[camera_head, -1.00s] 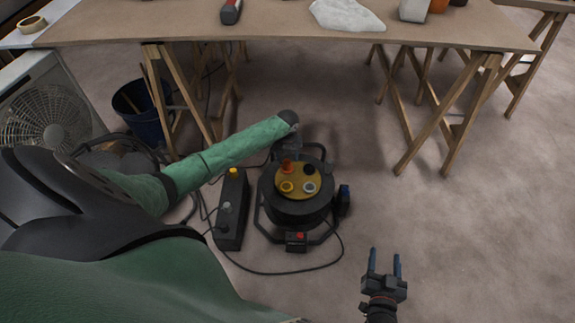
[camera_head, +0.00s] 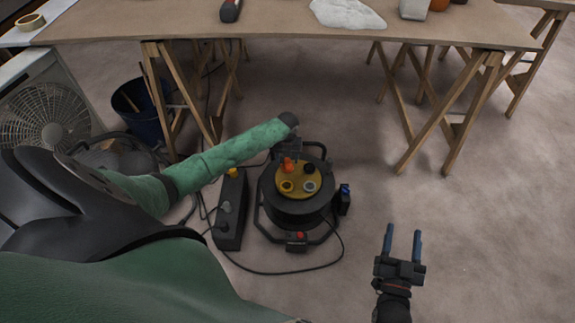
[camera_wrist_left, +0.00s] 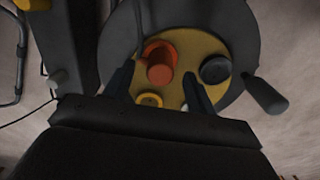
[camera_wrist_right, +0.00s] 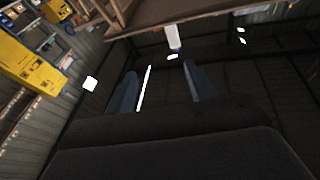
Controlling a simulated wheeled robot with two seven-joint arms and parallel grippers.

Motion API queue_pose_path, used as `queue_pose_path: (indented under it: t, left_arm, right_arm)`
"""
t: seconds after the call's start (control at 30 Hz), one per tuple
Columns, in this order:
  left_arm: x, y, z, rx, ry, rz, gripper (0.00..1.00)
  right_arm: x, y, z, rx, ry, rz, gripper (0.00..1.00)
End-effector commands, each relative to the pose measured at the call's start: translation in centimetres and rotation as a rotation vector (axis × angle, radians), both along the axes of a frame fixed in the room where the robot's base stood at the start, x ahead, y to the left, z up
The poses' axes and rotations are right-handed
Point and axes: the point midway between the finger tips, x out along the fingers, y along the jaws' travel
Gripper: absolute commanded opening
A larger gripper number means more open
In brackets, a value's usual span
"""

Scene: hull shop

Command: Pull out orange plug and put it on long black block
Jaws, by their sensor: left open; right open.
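The orange plug (camera_head: 289,166) sits on the yellow round top (camera_head: 298,194) of a black cable reel (camera_head: 296,215) on the floor. It also shows in the left wrist view (camera_wrist_left: 160,63), between the open fingers. My left gripper (camera_head: 287,156) is open just above the reel, its fingertips near the plug on both sides; I cannot tell whether they touch it. A long black block (camera_head: 230,210) lies on the floor left of the reel, with a yellow plug (camera_head: 232,173) at its far end and a grey plug (camera_head: 226,206) near its middle. My right gripper (camera_head: 403,235) is open and empty.
The reel top also carries a black plug (camera_head: 309,168), a yellow plug (camera_head: 287,186) and a grey plug (camera_head: 310,186). A blue plug (camera_head: 345,190) is at the reel's right side. A workbench (camera_head: 280,28) stands behind. Cables lie around the block.

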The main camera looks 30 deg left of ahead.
Motion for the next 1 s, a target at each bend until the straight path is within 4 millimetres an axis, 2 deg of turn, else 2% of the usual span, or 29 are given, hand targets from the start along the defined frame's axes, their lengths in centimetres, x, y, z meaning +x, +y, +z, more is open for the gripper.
queue_pose_path:
  t: [0.6, 0.8, 1.0]
  left_arm:
    - [0.0, 0.0, -2.4, 0.0, 0.0, 0.0, 0.56]
    - [0.0, 0.0, -2.7, 0.0, 0.0, 0.0, 0.56]
    - [0.0, 0.0, -2.8, -0.001, -0.001, 0.0, 0.56]
  right_arm:
    - [-0.6, -0.5, 7.1, 0.054, -0.223, -0.015, 0.54]
    - [-0.8, -0.7, 8.4, 0.063, -0.264, -0.017, 0.54]
    - [-0.9, -0.7, 8.8, 0.066, -0.276, -0.017, 0.54]
